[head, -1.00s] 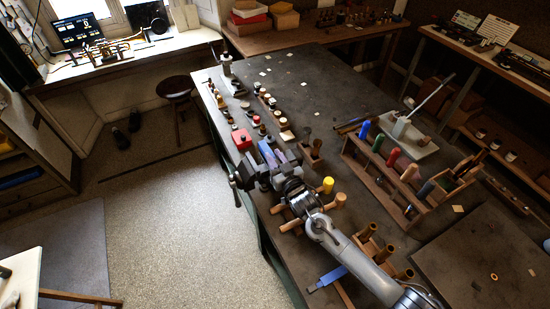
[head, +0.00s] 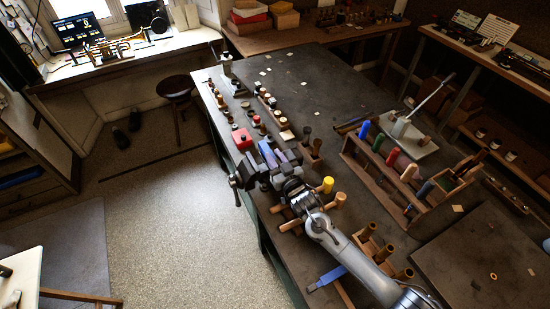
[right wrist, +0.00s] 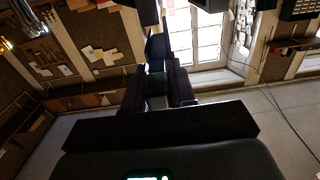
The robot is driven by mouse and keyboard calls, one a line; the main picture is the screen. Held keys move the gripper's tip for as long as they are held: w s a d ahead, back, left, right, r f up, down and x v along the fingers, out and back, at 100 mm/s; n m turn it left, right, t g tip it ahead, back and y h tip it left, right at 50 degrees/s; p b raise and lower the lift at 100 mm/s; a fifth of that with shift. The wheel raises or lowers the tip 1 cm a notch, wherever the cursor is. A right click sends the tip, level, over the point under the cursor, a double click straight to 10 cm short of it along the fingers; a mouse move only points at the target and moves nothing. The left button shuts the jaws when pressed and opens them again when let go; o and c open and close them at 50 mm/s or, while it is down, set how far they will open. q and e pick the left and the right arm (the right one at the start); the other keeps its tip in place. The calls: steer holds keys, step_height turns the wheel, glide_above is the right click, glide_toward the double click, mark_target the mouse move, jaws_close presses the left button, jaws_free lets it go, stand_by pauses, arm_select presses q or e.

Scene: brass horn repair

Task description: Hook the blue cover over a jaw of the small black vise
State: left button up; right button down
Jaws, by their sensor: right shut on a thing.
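The small dark vise (head: 248,172) is fixed at the left edge of the bench, its handle hanging over the side. The blue cover (head: 267,153) shows as a blue strip at the vise's jaws, just left of my right gripper (head: 283,160). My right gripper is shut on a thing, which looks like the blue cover. In the right wrist view, a dark bluish piece (right wrist: 157,48) sits between the fingers, in deep shade. The gripper hides much of the jaws, so I cannot tell whether the cover touches or sits over one. My left gripper is not in view.
A red box (head: 242,138) and several small parts stand just behind the vise. A wooden rack (head: 372,178) with coloured rolls stands to the right. A yellow-topped peg (head: 328,184) is close beside my right wrist. The bench's far middle (head: 320,90) is mostly clear.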

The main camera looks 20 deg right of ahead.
steer(key=shift+f, duration=0.1)
step_height(320, 180, down, 3)
steer(key=shift+b, duration=1.1)
steer(key=shift+p, duration=0.3)
stand_by(0.8)
steer(key=c, duration=0.8)
jaws_free()
steer(key=shift+c, duration=0.2)
